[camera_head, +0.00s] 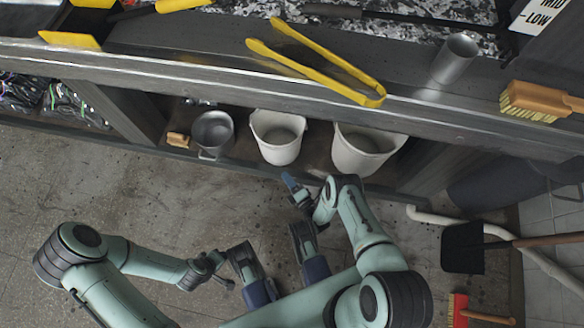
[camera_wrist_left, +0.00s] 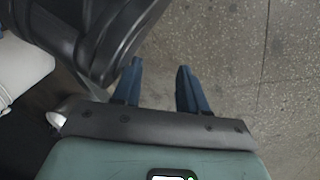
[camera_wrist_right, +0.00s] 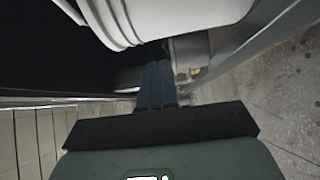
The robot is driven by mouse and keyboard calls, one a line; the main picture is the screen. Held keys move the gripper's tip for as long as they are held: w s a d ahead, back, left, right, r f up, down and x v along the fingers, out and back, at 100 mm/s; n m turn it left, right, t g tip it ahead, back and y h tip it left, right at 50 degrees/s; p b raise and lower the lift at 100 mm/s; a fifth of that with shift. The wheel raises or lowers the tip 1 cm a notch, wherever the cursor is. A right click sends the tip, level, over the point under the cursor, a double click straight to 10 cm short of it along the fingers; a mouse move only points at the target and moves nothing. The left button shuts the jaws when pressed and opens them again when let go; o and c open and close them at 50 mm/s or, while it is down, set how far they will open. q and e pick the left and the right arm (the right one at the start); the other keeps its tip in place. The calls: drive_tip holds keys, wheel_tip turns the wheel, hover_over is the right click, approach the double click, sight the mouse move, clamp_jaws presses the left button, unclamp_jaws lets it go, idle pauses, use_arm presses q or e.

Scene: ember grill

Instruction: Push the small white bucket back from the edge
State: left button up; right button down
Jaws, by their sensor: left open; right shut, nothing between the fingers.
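The small white bucket (camera_head: 278,150) stands upright on the low shelf, left of a larger white bucket (camera_head: 362,155). It is close to the shelf's front edge. My right gripper (camera_head: 288,182) is shut and empty, in front of the shelf and just below the small bucket; contact cannot be told. In the right wrist view, the closed blue fingers (camera_wrist_right: 158,72) lie below a white bucket (camera_wrist_right: 165,18); which bucket cannot be told. My left gripper (camera_head: 224,270) is low over the floor, away from the buckets. Its open, empty fingers show in the left wrist view (camera_wrist_left: 159,77).
A metal pot (camera_head: 212,133) and a small tan brush (camera_head: 178,140) sit left of the small bucket. The counter ledge (camera_head: 200,85) overhangs the shelf. Yellow tongs (camera_head: 315,75) lie above. A dustpan (camera_head: 462,248) lies at right. Floor at left (camera_head: 60,180) is clear.

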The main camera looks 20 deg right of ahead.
sight(278, 154)
drive_tip(key=w, duration=0.2)
drive_tip(key=w+b, duration=0.1)
drive_tip(key=w, duration=0.1)
drive_tip(key=w+d+b, duration=0.1)
drive_tip(key=w, duration=0.2)
drive_tip(key=shift+f, duration=0.1)
use_arm(q)
drive_tip(key=s+f+g, duration=0.2)
drive_tip(key=s+f, duration=0.2)
drive_tip(key=s, duration=0.2)
drive_tip(key=shift+a+f+b, duration=0.15)
drive_tip(key=shift+a+b, duration=0.2)
drive_tip(key=shift+a, duration=0.05)
use_arm(e)
drive_tip(key=shift+w+d, duration=0.2)
drive_tip(key=shift+w, duration=0.15)
